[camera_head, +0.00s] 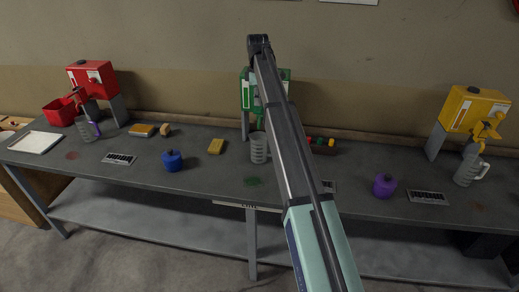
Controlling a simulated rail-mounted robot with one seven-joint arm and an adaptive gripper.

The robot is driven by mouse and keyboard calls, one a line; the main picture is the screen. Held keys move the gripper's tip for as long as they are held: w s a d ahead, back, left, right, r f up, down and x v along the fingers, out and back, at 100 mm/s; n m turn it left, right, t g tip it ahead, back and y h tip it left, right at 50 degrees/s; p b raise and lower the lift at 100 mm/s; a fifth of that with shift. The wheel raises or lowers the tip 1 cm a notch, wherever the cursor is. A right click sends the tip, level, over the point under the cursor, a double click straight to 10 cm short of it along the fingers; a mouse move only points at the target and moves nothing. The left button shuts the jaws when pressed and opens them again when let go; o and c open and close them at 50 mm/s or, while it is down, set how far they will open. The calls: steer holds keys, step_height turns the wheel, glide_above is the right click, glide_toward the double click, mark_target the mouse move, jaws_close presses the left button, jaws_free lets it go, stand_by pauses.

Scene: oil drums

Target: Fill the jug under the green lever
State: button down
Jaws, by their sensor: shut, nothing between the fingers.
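The green dispenser (246,90) stands at the back of the table near the middle, partly hidden by my arm. Its lever cannot be made out behind the arm. A clear grey jug (258,148) stands upright on the table below and slightly in front of the green dispenser, just left of my arm. Whether there is liquid in it cannot be told. My arm reaches up from the lower right across the middle of the view, in front of the dispenser. No gripper fingers show.
A red dispenser (92,76) with a jug (84,129) stands left, a yellow dispenser (475,108) with a jug (469,171) right. Several small colored items lie behind my arm.

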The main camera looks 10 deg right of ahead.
mark_target(258, 110)
steer(key=shift+f, duration=0.2)
stand_by(0.3)
steer(key=shift+f+b, duration=0.5)
steer(key=shift+f, duration=1.6)
steer(key=shift+r, duration=0.1)
stand_by(1.6)
steer(key=shift+r+p, duration=1.65)
steer(key=shift+r, duration=1.6)
